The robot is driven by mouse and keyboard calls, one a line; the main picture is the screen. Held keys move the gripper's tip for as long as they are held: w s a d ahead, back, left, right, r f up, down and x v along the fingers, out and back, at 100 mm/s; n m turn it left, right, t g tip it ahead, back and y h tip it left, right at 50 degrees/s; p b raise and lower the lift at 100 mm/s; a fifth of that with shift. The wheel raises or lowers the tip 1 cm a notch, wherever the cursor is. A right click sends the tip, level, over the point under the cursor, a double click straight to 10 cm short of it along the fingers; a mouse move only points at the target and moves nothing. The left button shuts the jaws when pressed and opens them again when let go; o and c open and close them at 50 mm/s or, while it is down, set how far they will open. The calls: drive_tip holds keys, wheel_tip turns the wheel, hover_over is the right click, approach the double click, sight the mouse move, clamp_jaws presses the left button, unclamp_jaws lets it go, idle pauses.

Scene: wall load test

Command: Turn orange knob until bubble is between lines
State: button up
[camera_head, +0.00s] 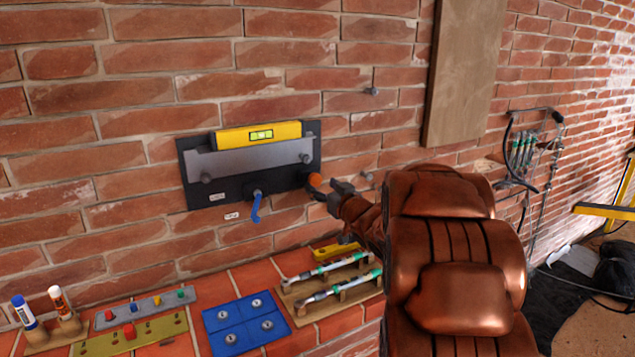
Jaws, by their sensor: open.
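A yellow spirit level (258,135) rests on a grey metal bar fixed to a dark plate (250,192) on the brick wall. Its green vial (261,134) shows near the middle; the bubble is too small to judge against the lines. The orange knob (314,181) is at the right edge of the plate. A blue lever (256,206) hangs at the plate's bottom. My gripper (325,188) is open, with its fingertips close by the knob at its right. I cannot tell whether they touch it. My copper-coloured arm hides the wall behind it.
Below, a brick ledge holds a blue panel (245,323), a wooden rack with two torque wrenches (330,281), a green board (130,340) and glue sticks (25,312). A wooden board (465,70) is on the wall. Bolts (372,91) stick out of the bricks.

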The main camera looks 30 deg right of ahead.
sight(316, 182)
drive_tip(key=shift+w+d, duration=0.2)
drive_tip(key=shift+w, duration=1.45)
drive_tip(key=c, duration=1.1)
drive_tip(key=shift+p, duration=0.35)
drive_tip(key=shift+c, duration=0.2)
drive_tip(key=shift+r+m+p, duration=0.15)
drive_tip(key=shift+m+p, duration=0.35)
drive_tip(key=shift+p, duration=0.15)
drive_tip(key=shift+m+p, duration=0.4)
drive_tip(key=shift+m, duration=0.2)
